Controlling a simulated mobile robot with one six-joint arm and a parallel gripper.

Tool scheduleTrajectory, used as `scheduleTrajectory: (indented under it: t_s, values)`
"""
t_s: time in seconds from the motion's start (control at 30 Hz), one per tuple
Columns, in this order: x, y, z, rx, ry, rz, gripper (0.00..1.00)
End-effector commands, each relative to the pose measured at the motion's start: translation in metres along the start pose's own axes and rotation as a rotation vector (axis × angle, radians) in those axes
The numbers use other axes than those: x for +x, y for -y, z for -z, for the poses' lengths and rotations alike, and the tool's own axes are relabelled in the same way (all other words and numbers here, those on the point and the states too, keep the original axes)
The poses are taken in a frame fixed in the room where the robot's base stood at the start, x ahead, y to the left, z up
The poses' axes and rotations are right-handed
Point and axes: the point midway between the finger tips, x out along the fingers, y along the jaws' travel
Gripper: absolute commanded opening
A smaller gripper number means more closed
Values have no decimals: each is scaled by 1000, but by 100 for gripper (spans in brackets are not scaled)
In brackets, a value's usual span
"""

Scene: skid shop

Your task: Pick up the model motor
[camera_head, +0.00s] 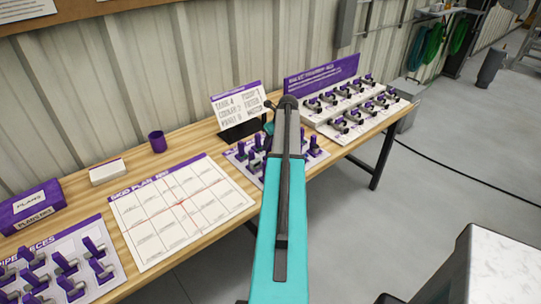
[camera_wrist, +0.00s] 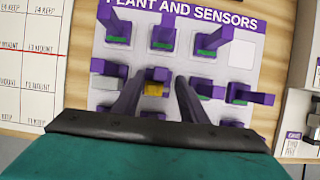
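In the wrist view, a white board (camera_wrist: 241,54) titled "PLANT AND SENSORS" holds several small models with purple upright handles. One has a yellow body (camera_wrist: 153,89) under its purple handle; others show green or grey bodies. I cannot tell for sure which is the model motor. My gripper (camera_wrist: 157,82) is over the board, its two dark fingers apart on either side of the yellow-bodied model, with gaps showing. I cannot tell how high the fingertips are above it. In the head view, my teal arm hides the gripper and part of this board (camera_head: 233,159).
The wooden workbench (camera_head: 111,179) also bears a skid plan sheet (camera_head: 180,208), a purple cup (camera_head: 158,141), a sign (camera_head: 238,105), a pipe-pieces board (camera_head: 75,240) and a stepped rack (camera_head: 345,136) of parts. Models stand close around the fingers.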

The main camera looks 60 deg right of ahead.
Motion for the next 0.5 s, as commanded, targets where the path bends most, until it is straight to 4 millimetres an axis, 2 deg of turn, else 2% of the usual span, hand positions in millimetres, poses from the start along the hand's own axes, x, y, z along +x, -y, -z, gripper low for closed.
scheduleTrajectory:
  t_s: [0.3, 0.5]
  values:
    - [26, 1, 0, 1, 0, 0, 39]
    - [30, 0, 1, 1, 0, 1, 39]
